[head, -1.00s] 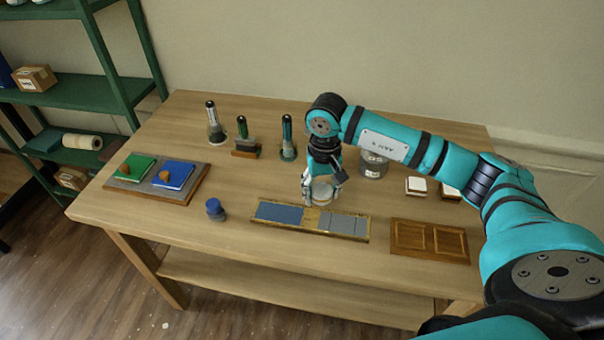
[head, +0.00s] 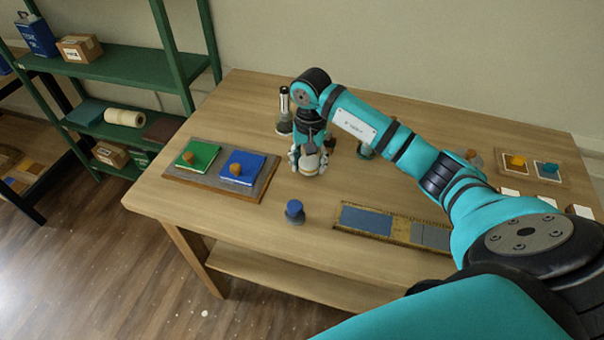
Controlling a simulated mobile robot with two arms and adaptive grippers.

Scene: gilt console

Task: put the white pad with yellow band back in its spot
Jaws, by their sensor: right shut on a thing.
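My right gripper (head: 309,164) is shut on a small pale, rounded thing (head: 312,159). The fingers cover much of it, and I cannot make out a yellow band. The gripper is over the table just right of the grey board (head: 259,190) that bears a green square (head: 198,155) and a blue square (head: 242,167), each with a brown knob. I cannot tell whether the held thing touches the table. My left gripper is not in view.
A small blue-topped pot (head: 294,212) stands in front of the gripper. A gilt-edged tray (head: 404,232) with blue and grey panels lies to its right. A dark-topped bottle (head: 284,112) stands behind. White blocks (head: 547,201) and another knobbed board (head: 533,178) are at the far right.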

